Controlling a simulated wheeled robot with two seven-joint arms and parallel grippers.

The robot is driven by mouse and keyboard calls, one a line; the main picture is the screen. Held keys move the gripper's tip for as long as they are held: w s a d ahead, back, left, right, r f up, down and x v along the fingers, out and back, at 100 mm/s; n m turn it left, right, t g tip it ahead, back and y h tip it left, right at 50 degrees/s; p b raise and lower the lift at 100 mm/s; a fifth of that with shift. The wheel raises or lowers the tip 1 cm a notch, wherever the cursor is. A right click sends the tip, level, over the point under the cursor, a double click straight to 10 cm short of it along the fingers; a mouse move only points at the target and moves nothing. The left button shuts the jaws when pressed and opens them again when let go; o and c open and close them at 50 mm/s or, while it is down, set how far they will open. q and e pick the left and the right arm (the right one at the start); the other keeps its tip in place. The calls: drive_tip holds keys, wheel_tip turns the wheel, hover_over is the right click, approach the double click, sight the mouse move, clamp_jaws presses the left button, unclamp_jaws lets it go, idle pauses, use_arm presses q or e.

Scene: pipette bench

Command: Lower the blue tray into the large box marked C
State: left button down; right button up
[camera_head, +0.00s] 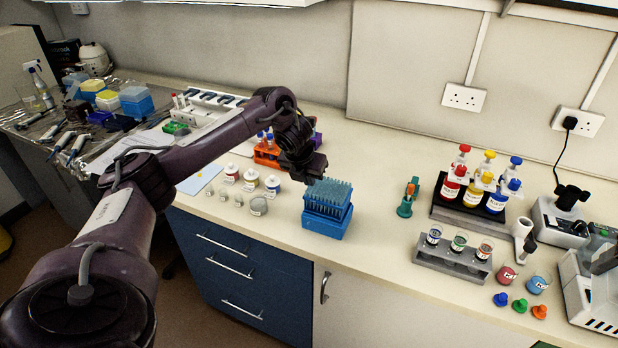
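The blue tray (328,194), a rack packed with upright pipette tips, is at the top of a blue box (325,225) on the bench. Its lower edge is close to the box's rim; I cannot tell whether it rests there or hangs just above. I see no letter C on the box. My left gripper (305,172) is at the tray's back left corner, touching it or very near. Its fingertips are partly hidden behind the tray, so its grip is unclear. My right gripper is not in view.
Small white jars (258,205) stand to the left of the box, and an orange rack (267,153) behind them. A green stand (407,200) is to the right. Further right are a bottle rack (468,208) and a vial rack (452,258). The bench's front edge is close.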

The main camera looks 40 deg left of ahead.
sight(309, 189)
use_arm(q)
drive_tip(key=shift+f, duration=0.15)
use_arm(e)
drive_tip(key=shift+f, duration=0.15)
use_arm(q)
drive_tip(key=shift+f+b, duration=0.65)
drive_tip(key=shift+f, duration=0.2)
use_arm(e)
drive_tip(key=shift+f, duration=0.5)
use_arm(q)
drive_tip(key=shift+f, duration=0.15)
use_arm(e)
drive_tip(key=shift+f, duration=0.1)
use_arm(q)
drive_tip(key=shift+f+b, duration=0.7)
drive_tip(key=shift+f, duration=0.25)
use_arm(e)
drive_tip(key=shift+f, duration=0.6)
use_arm(q)
drive_tip(key=c, duration=1.6)
unclamp_jaws()
